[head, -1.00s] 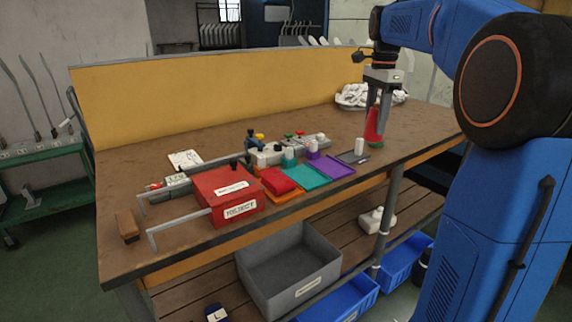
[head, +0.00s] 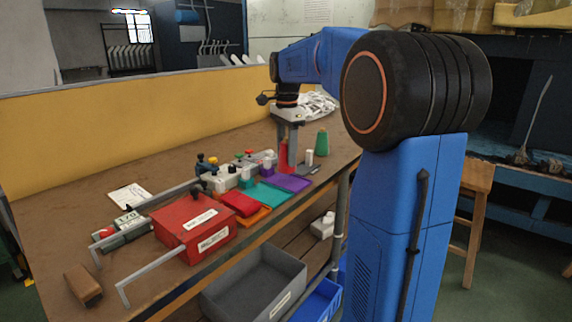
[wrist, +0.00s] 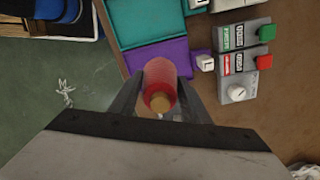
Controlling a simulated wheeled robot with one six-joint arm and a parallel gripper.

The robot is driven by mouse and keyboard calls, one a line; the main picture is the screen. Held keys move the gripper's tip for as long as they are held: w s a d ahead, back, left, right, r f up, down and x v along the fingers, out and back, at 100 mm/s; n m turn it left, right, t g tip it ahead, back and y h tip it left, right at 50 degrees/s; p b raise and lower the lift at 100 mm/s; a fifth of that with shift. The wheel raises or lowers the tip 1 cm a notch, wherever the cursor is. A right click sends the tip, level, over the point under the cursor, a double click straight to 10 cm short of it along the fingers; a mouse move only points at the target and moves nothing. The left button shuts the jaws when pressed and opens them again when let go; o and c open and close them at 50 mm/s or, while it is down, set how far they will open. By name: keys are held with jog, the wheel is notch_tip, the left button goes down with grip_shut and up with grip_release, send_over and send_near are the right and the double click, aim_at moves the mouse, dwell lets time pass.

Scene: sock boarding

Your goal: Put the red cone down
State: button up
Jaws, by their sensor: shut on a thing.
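The red cone (wrist: 162,75) is between the two fingers of my gripper (wrist: 158,98) in the wrist view, and my gripper is shut on it. In the head view the red cone (head: 283,156) shows partly behind the fingers of my gripper (head: 288,152). It looks about upright, by the back edge of the purple mat (head: 291,182) on the workbench (head: 60,190). I cannot tell whether its base touches the surface.
A green cone (head: 321,143) and a small white bottle (head: 309,157) stand close on the right. Teal (head: 266,194) and orange mats, a red box (head: 194,222) and a control box (head: 222,180) lie to the left. A yellow panel (head: 130,120) closes the back.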

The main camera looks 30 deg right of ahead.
jog(key=shift+f, duration=1.75)
jog(key=o, duration=1.1)
jog(key=shift+f, duration=0.1)
notch_tip(320, 180, up, 12)
jog(key=shift+r, duration=0.1)
jog(key=s+a+f+n+t, duration=0.1)
jog(key=s+a+f+n, duration=0.4)
jog(key=s, duration=0.5)
jog(key=s+a+f+n+t, duration=0.2)
jog(key=s+a+f+n, duration=0.3)
jog(key=s+f, duration=0.5)
jog(key=s+a+f+n+t, duration=0.1)
jog(key=s+a+f+n, duration=0.4)
jog(key=s+f+n, duration=0.3)
jog(key=shift+s+a+n+t, duration=0.15)
jog(key=shift+s+a+t, duration=0.05)
jog(key=shift+s, duration=0.45)
jog(key=shift+s+a+n+t, duration=0.15)
jog(key=shift+s+t, duration=0.05)
jog(key=shift+s, duration=0.4)
